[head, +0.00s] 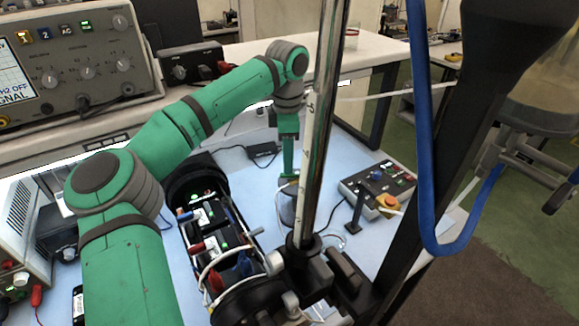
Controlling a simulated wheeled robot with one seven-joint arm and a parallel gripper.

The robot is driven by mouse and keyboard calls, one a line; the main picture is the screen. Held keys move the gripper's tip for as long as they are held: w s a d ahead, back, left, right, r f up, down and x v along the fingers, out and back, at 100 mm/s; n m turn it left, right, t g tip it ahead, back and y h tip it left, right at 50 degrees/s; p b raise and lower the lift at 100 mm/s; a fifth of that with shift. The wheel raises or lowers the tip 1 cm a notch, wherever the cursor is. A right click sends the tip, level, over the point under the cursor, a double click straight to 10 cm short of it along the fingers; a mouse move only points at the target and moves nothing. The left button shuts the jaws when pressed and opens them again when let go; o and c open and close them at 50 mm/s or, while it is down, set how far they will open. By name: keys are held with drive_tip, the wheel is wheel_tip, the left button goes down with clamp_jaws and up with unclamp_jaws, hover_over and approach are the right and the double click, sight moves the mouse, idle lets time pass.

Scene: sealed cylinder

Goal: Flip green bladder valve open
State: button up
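My green arm reaches from the lower left across the bench and bends down at the wrist. My gripper (287,178) is at its lower end, just left of a metal pole; its fingers are too small to tell open from shut. A black open-framed cylinder assembly (225,238) lies left of and nearer than the gripper. It holds electronics with small green lights, a red lever (197,247) and blue parts (245,263). I cannot make out a green bladder valve; the pole and clutter hide part of the area.
A metal pole (318,130) and a blue hose (425,150) cross the foreground. An oscilloscope (75,60) stands upper left. A dark cup-like object is below the gripper.

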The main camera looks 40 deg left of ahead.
drive_tip(key=shift+w+d+f, duration=0.1)
drive_tip(key=shift+f, duration=1.5)
clamp_jaws()
drive_tip(key=shift+n, duration=0.3)
drive_tip(key=shift+s+d+n, duration=0.15)
drive_tip(key=shift+d+n, duration=0.05)
drive_tip(key=shift+n, duration=1)
drive_tip(key=shift+s+d+n, duration=0.15)
drive_tip(key=shift+d+n, duration=0.05)
drive_tip(key=shift+n, duration=1)
